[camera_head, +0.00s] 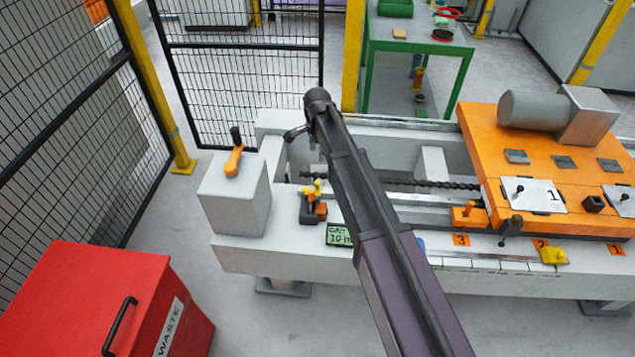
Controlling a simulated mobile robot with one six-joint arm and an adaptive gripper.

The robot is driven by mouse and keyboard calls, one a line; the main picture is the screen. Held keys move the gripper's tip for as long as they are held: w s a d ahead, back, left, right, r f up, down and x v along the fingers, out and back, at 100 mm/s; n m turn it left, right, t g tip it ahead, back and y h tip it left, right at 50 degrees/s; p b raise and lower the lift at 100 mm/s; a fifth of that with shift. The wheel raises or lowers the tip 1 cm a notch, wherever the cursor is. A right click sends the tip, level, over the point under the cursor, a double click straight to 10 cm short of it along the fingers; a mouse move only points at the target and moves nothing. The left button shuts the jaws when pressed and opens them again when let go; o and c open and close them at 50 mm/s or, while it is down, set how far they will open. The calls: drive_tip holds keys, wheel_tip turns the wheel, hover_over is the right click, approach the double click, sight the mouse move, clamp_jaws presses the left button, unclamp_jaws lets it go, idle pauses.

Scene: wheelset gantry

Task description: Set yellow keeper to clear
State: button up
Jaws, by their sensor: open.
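Two yellow parts could be the keeper; I cannot tell which one is meant. One small yellow part (316,186) sits on top of a dark and orange block on the left part of the white bed. The other is a yellow block (553,257) at the bed's front edge, beside the orange tag 2. My gripper (301,137) is at the far end of my arm, above the bed and beyond the first yellow part. It is open, mostly hidden by my arm, and appears apart from both yellow parts. No "clear" marking is readable.
An orange carriage (480,150) with a grey motor stands on the white bed (290,255). A dark-knobbed lever (511,228) rises at its front. An orange-handled lever (234,160) tops the left end block. A red waste bin (90,300) is front left; mesh fencing (245,80) stands behind.

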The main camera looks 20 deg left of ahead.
sight(317, 182)
drive_tip(key=shift+f, duration=0.15)
wheel_tip(317, 182, down, 14)
drive_tip(key=b, duration=1.3)
drive_tip(key=shift+r+b, duration=0.25)
drive_tip(key=shift+b, duration=0.1)
clamp_jaws()
drive_tip(key=shift+d, duration=0.2)
drive_tip(key=shift+a, duration=0.15)
